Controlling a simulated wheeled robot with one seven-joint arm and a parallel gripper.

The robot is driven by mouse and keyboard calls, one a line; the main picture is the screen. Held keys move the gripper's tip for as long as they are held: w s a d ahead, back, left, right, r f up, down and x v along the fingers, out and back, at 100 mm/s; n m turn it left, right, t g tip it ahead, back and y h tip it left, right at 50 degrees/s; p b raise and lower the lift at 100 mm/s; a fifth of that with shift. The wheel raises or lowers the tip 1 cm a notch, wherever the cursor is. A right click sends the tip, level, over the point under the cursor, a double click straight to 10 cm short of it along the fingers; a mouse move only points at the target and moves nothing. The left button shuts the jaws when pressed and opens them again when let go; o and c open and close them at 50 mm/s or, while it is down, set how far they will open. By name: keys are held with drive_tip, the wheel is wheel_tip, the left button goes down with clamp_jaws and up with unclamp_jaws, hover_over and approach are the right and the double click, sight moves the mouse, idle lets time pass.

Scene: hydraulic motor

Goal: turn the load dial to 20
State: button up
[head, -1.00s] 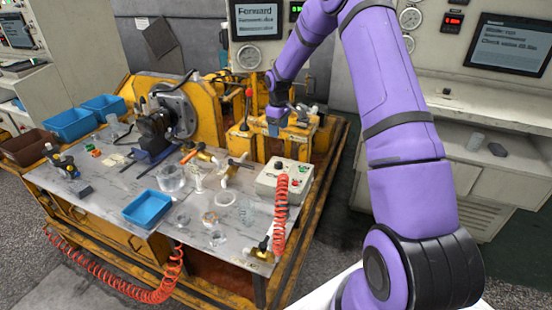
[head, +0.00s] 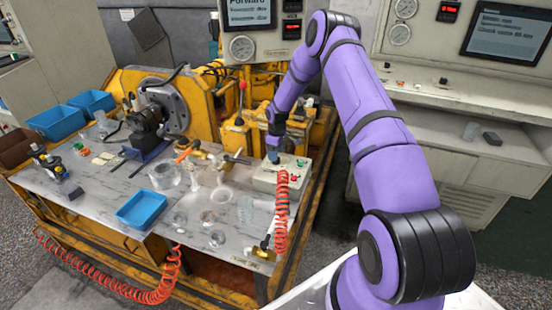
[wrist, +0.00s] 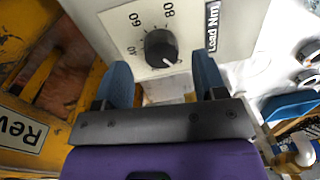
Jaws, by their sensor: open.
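The load dial (wrist: 161,48) is a black round knob on a white plate with 40, 60 and 80 printed around it, beside a "Load Nm" label (wrist: 213,27). A small white mark shows on the knob's lower right in the wrist view; the number there cannot be read. My gripper (wrist: 164,74) is open, its two blue fingers on either side of the knob's near side, with no clear contact. In the head view my gripper (head: 273,154) is at the top of the pale control box (head: 262,182) and hides the dial.
A blue tray (head: 142,209), glassware and brass fittings lie on the metal worktop (head: 100,212) to the left.

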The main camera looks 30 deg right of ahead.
drive_tip(key=shift+f, duration=1.45)
drive_tip(key=c, duration=0.9)
drive_tip(key=shift+a, duration=0.1)
drive_tip(key=m, duration=0.5)
drive_tip(key=shift+m, duration=0.4)
drive_tip(key=m, duration=0.5)
drive_tip(key=shift+s+m+t, duration=0.1)
drive_tip(key=shift+m+t, duration=0.2)
drive_tip(key=shift+m, duration=0.1)
